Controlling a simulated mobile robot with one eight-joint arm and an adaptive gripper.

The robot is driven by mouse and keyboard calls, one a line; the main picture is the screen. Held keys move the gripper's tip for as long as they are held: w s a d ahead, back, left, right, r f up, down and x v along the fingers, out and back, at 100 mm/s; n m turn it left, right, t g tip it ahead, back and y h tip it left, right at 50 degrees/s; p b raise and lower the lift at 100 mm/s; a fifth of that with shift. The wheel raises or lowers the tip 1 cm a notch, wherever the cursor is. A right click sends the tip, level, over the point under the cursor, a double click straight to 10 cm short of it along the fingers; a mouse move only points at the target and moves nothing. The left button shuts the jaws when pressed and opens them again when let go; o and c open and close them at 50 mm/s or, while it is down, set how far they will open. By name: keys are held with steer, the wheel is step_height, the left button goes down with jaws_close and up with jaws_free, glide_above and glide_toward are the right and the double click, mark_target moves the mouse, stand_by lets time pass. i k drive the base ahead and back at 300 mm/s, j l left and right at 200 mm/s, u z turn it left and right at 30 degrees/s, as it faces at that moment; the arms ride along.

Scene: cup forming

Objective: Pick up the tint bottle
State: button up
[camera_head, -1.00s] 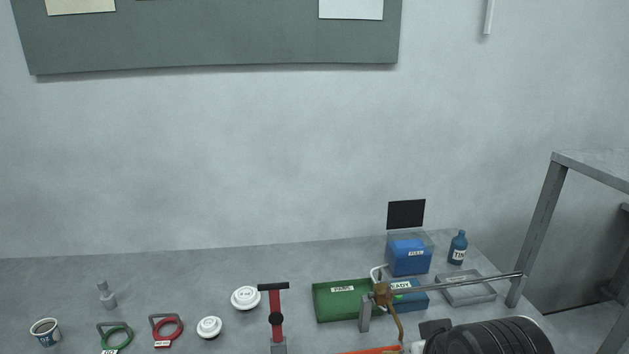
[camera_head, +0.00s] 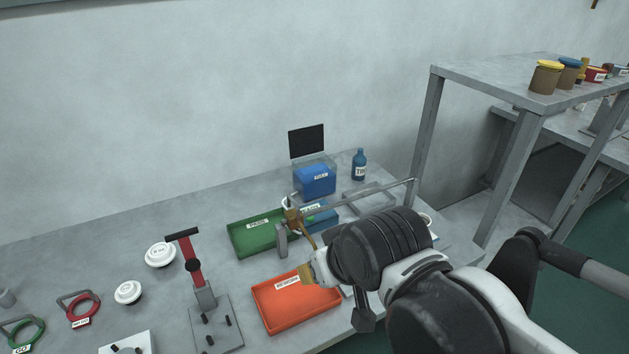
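The tint bottle (camera_head: 359,167) is a small blue bottle with a narrow neck and a white label reading "TIN…". It stands upright near the back right of the workbench, beside a clear-sided holder with a blue block. My arm reaches in from the lower right, with its black and white wrist links over the bench's front right part. A dark part (camera_head: 364,314) hangs below the wrist and may belong to my gripper. The fingertips cannot be made out, so I cannot tell whether it is open or shut. The arm is apart from the bottle.
A metal rod on a stand (camera_head: 355,195) crosses in front of the bottle, above a grey tray (camera_head: 370,199). A green tray (camera_head: 240,245), an orange tray (camera_head: 290,310) and a red-handled press (camera_head: 192,260) lie leftward. A grey shelf (camera_head: 475,78) with jars stands right.

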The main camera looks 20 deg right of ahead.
mark_target(359, 160)
steer(key=i+l, duration=0.1)
steer(key=l, duration=0.35)
steer(key=i+l+z, duration=0.15)
steer(key=l, duration=0.25)
steer(key=i+l, duration=0.1)
steer(key=l, duration=0.35)
steer(key=i+l+z, duration=0.1)
steer(key=l, duration=0.3)
steer(key=i+l, duration=0.2)
steer(key=l, duration=0.2)
steer(key=z, duration=0.05)
